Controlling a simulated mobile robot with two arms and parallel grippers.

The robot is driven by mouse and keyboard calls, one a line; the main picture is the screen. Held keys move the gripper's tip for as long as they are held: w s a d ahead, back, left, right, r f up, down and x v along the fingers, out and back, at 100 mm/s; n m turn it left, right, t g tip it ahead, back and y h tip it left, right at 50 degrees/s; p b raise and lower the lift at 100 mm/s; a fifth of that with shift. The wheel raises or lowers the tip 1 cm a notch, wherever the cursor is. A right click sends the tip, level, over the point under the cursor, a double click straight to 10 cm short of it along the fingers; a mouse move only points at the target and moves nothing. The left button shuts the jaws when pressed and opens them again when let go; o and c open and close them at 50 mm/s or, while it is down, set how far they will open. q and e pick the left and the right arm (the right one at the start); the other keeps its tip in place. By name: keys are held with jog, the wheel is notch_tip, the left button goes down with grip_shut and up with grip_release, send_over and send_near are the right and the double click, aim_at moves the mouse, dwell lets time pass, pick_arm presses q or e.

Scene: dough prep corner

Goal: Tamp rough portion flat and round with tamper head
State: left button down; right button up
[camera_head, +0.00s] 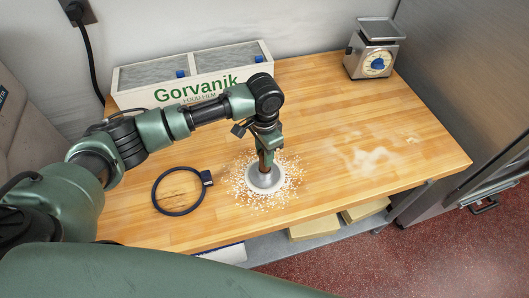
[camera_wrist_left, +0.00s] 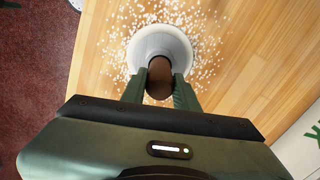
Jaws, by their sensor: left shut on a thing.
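My left gripper (camera_head: 266,152) is shut on the brown handle of the tamper, which stands upright on the wooden worktop. The tamper head (camera_head: 263,177) is round and grey-white, low at the worktop surface. The left wrist view shows the gripper fingers (camera_wrist_left: 160,88) on either side of the brown handle (camera_wrist_left: 160,70), with the pale tamper head (camera_wrist_left: 160,38) beyond. White crumbs (camera_head: 285,190) lie scattered all around the head. The rough portion is mostly hidden beneath the head, and I cannot tell its shape. My right gripper is not in view.
A black hoop with a tag (camera_head: 206,178) lies left of the tamper. A white Gorvanik food film box (camera_head: 240,82) stands behind my arm. A dial scale (camera_head: 374,55) stands at the back right. The right worktop is clear except for a flour smear (camera_head: 365,157).

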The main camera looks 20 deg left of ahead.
pick_arm(q)
jog(key=shift+r, duration=0.6)
dwell(1.2)
jog(key=shift+f, duration=0.55)
dwell(1.2)
jog(key=c, duration=1)
grip_release()
jog(key=c, duration=1)
jog(key=shift+o, duration=0.2)
grip_shut()
